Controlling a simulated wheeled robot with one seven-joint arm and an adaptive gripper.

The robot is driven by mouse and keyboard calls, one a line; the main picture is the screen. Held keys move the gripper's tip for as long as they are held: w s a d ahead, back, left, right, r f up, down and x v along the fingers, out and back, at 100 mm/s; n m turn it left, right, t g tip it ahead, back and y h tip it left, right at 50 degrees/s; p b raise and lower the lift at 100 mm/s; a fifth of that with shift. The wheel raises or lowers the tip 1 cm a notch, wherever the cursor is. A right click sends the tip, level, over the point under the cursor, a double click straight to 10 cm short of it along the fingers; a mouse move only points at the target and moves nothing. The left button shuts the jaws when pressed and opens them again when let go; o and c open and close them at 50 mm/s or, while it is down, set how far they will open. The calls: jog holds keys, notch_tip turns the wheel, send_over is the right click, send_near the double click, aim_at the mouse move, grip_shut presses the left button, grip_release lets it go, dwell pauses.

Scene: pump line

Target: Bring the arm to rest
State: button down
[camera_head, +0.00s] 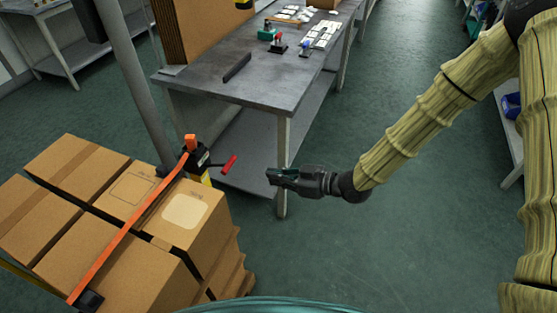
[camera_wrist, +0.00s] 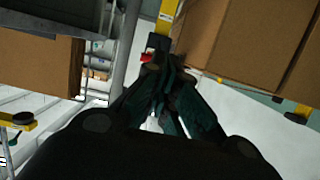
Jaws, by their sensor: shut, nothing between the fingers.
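My gripper (camera_head: 272,177) is at the middle of the head view, at the end of my arm in its yellowish ribbed sleeve, which reaches in from the right. It is shut and empty, and points left. It hangs in the air in front of the grey workbench, to the right of a red handle (camera_head: 229,165) and apart from it in the picture. In the wrist view the closed fingers (camera_wrist: 165,70) meet at the centre. They cover part of what lies behind them.
Strapped cardboard boxes (camera_head: 120,190) stand at lower left with an orange strap (camera_head: 130,240) and a grey post (camera_head: 137,85) behind. The grey workbench (camera_head: 215,85) holds small tools and parts. Green floor (camera_head: 400,240) is open below and right of my gripper.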

jog(key=s+d+f+m+h, duration=0.45)
jog(key=s+d+f, duration=0.2)
jog(key=f, duration=0.25)
jog(key=s+d+f+m+h, duration=0.3)
jog(key=s+d+f+m, duration=0.3)
jog(key=f, duration=0.3)
jog(key=s+d+f+m+g+h, duration=0.2)
jog(key=s+d+h, duration=0.1)
jog(key=s+d, duration=0.4)
jog(key=s+d+f+m+g+h+p, duration=0.1)
jog(key=s+d+f+m+g+h, duration=0.1)
jog(key=s+d, duration=0.6)
jog(key=s+f+h, duration=0.1)
jog(key=s, duration=0.2)
jog(key=shift+s+d+f+g, duration=0.2)
jog(key=shift+s+f+g, duration=0.05)
jog(key=shift+s+g, duration=0.1)
jog(key=shift+m+h, duration=0.25)
